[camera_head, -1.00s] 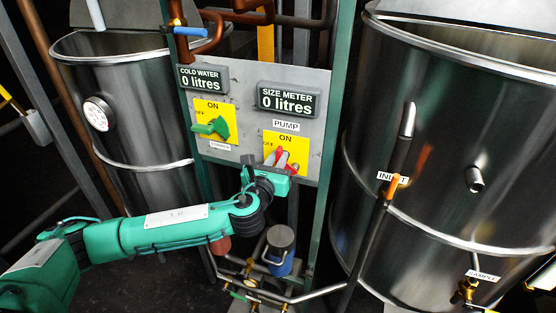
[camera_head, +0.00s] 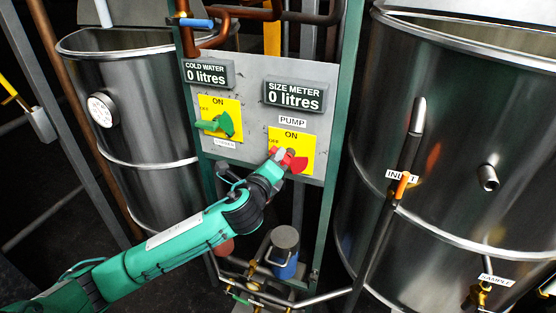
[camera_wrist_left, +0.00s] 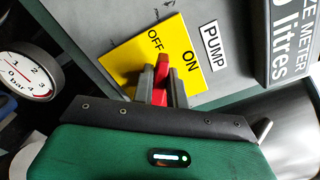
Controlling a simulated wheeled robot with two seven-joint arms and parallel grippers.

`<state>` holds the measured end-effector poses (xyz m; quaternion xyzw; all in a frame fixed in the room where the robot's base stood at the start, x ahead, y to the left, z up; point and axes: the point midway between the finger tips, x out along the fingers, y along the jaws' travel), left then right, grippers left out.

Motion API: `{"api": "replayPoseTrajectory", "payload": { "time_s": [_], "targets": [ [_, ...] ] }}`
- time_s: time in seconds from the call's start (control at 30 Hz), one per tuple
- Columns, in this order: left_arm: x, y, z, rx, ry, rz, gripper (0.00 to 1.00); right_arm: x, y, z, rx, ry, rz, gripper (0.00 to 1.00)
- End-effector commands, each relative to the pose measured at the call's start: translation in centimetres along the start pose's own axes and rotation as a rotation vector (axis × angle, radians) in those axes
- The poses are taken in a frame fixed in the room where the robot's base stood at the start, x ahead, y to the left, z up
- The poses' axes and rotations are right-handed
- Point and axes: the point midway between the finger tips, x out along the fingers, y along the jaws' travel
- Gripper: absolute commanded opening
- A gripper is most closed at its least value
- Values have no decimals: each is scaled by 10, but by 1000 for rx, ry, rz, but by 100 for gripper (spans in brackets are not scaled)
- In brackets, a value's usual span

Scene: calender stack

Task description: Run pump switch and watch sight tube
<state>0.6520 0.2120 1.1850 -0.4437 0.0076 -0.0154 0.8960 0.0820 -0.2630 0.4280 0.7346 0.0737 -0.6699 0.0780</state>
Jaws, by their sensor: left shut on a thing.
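The red pump switch (camera_head: 298,164) sits on a yellow ON/OFF plate (camera_head: 304,143) under the PUMP label. My left gripper (camera_head: 279,155) is at this switch and partly covers it. In the left wrist view, its two grey fingers (camera_wrist_left: 159,83) are shut on the red handle (camera_wrist_left: 162,72), which stands between the OFF and ON words. The size meter (camera_head: 295,95) above reads 0 litres. I cannot make out a sight tube for certain. My right gripper is out of view.
A green switch (camera_head: 222,124) on another yellow plate is left of the pump switch, below the cold water meter (camera_head: 206,74) reading 0 litres. Steel vessels (camera_head: 455,140) flank the panel (camera_head: 245,125). Pipes and a blue container (camera_head: 285,255) stand below.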

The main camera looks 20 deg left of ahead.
Motion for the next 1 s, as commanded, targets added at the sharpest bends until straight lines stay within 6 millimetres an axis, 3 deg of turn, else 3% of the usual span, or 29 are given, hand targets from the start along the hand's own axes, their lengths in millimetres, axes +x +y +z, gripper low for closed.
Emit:
{"api": "replayPoseTrajectory", "payload": {
  "time_s": [0.5, 1.0],
  "targets": [
    [0, 13, -4, -457, -1, 2, 0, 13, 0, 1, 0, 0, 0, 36],
    [0, 17, -6, -655, -1, 2, 0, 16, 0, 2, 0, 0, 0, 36]
  ]
}}
